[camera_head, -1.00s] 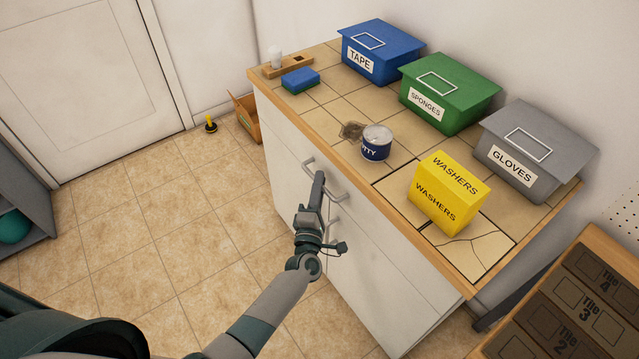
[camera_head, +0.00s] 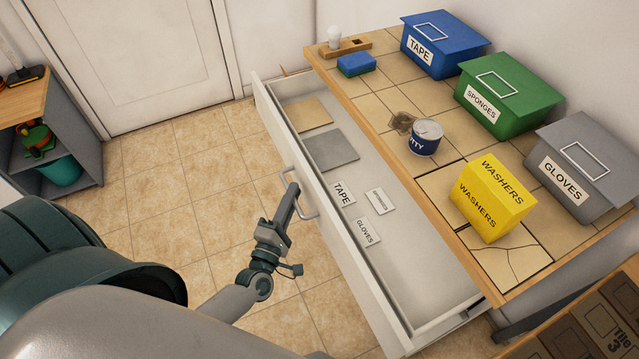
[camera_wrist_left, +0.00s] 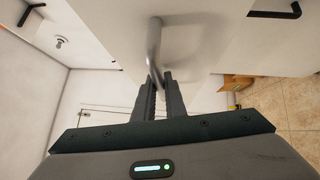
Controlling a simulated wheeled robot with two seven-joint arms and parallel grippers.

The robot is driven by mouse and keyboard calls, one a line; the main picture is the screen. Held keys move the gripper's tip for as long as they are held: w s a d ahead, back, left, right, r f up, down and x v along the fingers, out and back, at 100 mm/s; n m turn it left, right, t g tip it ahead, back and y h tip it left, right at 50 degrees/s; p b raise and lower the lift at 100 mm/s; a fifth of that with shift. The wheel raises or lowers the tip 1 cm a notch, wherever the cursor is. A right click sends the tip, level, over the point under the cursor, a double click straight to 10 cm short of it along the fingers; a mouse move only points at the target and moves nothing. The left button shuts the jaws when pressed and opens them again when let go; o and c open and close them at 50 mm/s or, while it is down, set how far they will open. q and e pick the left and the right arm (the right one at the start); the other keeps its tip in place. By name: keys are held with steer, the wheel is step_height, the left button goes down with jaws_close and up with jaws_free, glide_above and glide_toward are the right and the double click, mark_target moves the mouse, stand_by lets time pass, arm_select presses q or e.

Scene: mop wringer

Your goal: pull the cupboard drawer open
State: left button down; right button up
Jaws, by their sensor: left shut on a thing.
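The cupboard drawer (camera_head: 338,258) stands pulled well out from under the tiled worktop (camera_head: 385,84). Its bar handle (camera_head: 304,206) is on the front panel. My left gripper (camera_head: 292,192) is shut on the handle; the left wrist view also shows the handle (camera_wrist_left: 155,45) between the two fingers (camera_wrist_left: 158,88). Inside the drawer lie a tan tile (camera_head: 306,114), a grey tile (camera_head: 331,150) and label cards reading TAPE (camera_head: 342,194) and GLOVES (camera_head: 367,231), plus a small white card (camera_head: 379,201). My right gripper is not in view.
On the worktop stand the TAPE (camera_head: 440,45), SPONGES (camera_head: 510,92) and GLOVES (camera_head: 580,170) boxes, a yellow WASHERS box (camera_head: 492,198), a putty tin (camera_head: 426,138) and a blue sponge (camera_head: 356,64). A grey shelf (camera_head: 85,140) is at left. Floor (camera_head: 165,175) before the drawer is clear.

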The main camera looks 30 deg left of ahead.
arm_select(q)
steer(key=s+a, duration=0.5)
steer(key=s, duration=0.2)
steer(key=shift+s+a+b, duration=0.3)
steer(key=shift+a, duration=0.1)
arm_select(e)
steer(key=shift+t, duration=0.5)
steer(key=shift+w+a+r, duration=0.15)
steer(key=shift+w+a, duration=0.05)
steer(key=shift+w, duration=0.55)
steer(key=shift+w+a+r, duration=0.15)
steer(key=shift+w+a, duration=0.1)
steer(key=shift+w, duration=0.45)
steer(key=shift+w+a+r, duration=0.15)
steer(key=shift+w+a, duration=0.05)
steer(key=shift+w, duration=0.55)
arm_select(q)
steer(key=c, duration=1.8)
jaws_free()
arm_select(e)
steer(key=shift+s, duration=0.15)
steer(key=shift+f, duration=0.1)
